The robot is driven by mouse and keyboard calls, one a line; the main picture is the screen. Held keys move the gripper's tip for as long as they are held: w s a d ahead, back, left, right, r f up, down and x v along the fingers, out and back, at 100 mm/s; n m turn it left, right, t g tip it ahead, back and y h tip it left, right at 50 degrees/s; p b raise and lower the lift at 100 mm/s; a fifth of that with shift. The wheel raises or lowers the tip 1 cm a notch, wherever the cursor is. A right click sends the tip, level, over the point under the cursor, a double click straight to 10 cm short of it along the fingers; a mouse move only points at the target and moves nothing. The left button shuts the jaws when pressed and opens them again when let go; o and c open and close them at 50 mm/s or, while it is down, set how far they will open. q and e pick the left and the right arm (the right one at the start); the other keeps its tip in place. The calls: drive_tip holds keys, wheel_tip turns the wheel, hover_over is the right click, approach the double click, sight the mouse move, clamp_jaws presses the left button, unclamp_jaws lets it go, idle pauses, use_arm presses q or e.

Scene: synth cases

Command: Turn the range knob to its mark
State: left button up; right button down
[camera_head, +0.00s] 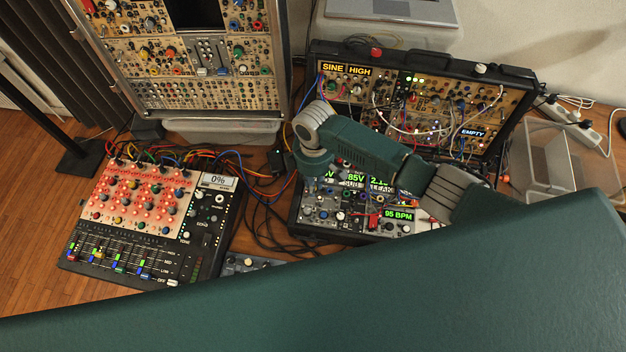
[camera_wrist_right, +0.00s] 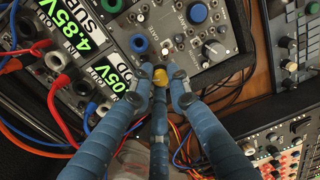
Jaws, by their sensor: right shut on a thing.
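My right gripper (camera_wrist_right: 160,86) is low over the modules of the open case, its fingers closed in around a small yellow knob (camera_wrist_right: 160,72). The fingertips cover most of the knob. Its label and mark cannot be made out, so I cannot tell from lettering that it is the range knob. In the head view my right arm reaches in from the right and bends down over the left part of the case's lower half (camera_head: 352,233); the fingers and the knob are hidden there. My left gripper is not in view.
Red and blue patch cables (camera_wrist_right: 58,97) run close to the fingers. A grey module (camera_wrist_right: 222,70) with a blue knob (camera_wrist_right: 197,13) is beside them. A mixer-like panel (camera_head: 140,215) stands left, a tall synth rack (camera_head: 185,112) behind, a clear bin (camera_head: 548,160) right.

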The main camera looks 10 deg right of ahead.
drive_tip(key=shift+d+m, duration=0.1)
drive_tip(key=shift+m, duration=1.6)
drive_tip(key=c, duration=1.9)
unclamp_jaws()
drive_tip(key=shift+c, duration=0.2)
drive_tip(key=shift+r, duration=0.15)
wheel_tip(320, 180, up, 12)
drive_tip(key=shift+w+d, duration=0.15)
